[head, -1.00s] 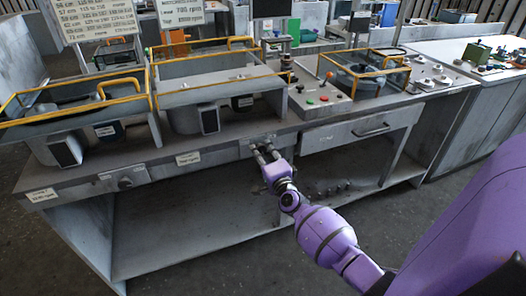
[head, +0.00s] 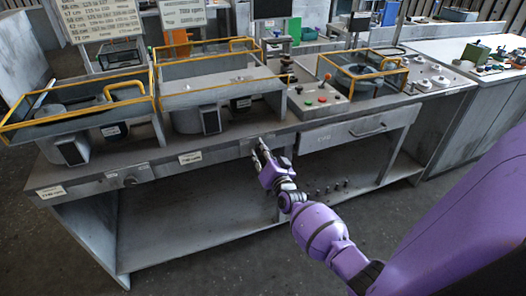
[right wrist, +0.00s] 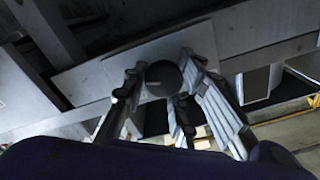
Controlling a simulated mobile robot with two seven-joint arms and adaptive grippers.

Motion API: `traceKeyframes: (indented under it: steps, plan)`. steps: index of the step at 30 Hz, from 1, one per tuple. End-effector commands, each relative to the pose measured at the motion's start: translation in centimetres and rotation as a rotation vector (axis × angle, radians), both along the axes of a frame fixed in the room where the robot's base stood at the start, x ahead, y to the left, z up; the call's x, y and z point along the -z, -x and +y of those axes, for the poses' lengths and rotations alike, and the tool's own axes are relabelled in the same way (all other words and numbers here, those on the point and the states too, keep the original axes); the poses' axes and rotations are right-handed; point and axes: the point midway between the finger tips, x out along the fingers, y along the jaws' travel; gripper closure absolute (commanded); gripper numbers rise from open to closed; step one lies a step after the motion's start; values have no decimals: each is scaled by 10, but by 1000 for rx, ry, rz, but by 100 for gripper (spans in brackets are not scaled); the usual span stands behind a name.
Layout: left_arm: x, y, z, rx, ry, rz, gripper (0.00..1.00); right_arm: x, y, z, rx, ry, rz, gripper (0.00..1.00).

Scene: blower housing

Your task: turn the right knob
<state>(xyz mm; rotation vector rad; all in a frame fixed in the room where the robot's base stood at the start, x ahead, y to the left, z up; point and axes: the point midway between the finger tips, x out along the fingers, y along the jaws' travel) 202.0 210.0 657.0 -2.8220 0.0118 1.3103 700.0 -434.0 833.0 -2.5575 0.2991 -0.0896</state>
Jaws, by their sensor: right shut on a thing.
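The right knob is on the front edge panel of the workbench (head: 215,154), mostly hidden by my fingers in the head view. In the right wrist view it shows as a dark round knob (right wrist: 163,77) between the fingers. My right gripper (head: 260,151) reaches up to it from the front and is shut on it. The fingers (right wrist: 167,98) stand on either side of the knob in the right wrist view. Another knob (head: 129,180) sits further left on the same bench front. My left gripper is not in view.
Yellow-railed housings (head: 215,78) stand on the bench top above the panel. A drawer with a handle (head: 367,131) is to the right of the gripper. A lower shelf (head: 190,215) lies below, with several small pegs at its right. The floor in front is clear.

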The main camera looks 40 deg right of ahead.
Motion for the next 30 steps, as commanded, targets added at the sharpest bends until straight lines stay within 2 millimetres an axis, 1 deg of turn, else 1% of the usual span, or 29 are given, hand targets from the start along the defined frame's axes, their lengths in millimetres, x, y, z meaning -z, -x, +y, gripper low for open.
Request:
traceKeyframes:
  steps: [1,6,12,25,26,29,30]
  plan:
    - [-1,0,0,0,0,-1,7,9,4,-1,3,19,23,100]
    - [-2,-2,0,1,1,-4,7,9,4,-2,3,87,39,100]
    - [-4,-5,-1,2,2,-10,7,9,5,-3,3,126,48,100]
    - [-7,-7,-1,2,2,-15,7,9,5,-4,6,134,50,100]
    - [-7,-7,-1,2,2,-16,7,9,5,-4,6,134,50,73]
    - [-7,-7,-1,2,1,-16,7,9,5,-4,5,134,49,60]
    - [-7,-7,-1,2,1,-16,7,8,5,-4,5,134,49,60]
